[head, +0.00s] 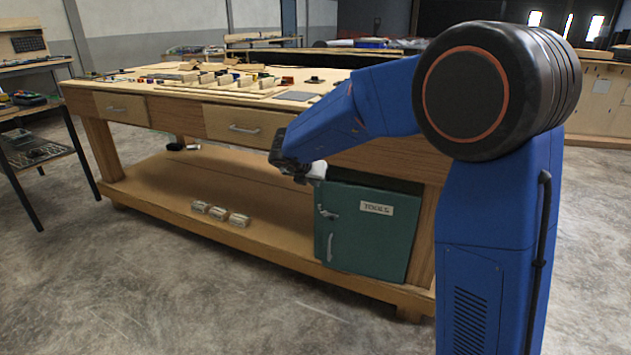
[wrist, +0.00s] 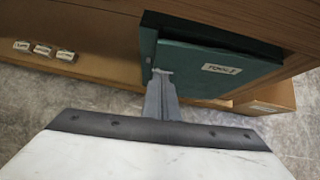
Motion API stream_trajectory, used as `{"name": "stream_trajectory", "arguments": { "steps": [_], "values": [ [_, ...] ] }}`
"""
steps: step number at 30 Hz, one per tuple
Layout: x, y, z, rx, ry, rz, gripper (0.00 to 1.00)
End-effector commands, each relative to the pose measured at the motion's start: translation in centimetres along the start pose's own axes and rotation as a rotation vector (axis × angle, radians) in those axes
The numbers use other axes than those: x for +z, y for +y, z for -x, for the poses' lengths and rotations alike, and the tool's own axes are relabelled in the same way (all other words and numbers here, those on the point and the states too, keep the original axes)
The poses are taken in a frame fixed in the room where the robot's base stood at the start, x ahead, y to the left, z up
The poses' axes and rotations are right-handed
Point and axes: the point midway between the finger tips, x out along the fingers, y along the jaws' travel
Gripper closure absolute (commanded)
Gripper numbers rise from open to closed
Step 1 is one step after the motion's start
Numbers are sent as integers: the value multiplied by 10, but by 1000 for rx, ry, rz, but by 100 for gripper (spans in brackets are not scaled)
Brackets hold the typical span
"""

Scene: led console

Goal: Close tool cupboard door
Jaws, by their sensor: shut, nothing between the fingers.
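The tool cupboard is a green box under the right end of the wooden workbench. Its green door (head: 368,235) has a white "TOOLS" label (head: 376,208) and a vertical metal handle (head: 330,247) near its left edge. In the wrist view the door (wrist: 205,78) appears from above, its top edge standing a little out from the darker cupboard body (wrist: 160,20), so it looks slightly ajar. My gripper (head: 327,213) is shut and empty at the door's upper left. Its fingertips (wrist: 162,73) overlap the door's left part in the wrist view; I cannot tell whether they touch.
The workbench (head: 240,150) has drawers with handles above a low shelf. Several small pale blocks (head: 220,213) lie on that shelf, left of the cupboard. Small parts lie on the benchtop. Another table (head: 35,115) stands at far left. The concrete floor (head: 180,290) in front is clear.

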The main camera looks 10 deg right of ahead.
Motion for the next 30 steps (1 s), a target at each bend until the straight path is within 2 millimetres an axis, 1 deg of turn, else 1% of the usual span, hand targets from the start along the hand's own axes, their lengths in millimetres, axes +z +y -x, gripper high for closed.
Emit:
{"name": "stream_trajectory", "arguments": {
  "steps": [16,19,24,30],
  "values": [
    [0,0,-93,0,0,2,100],
    [12,1,-103,1,-2,-2,100],
    [24,1,-115,2,-2,-1,100],
    [29,1,-120,2,-2,0,100]
  ]
}}
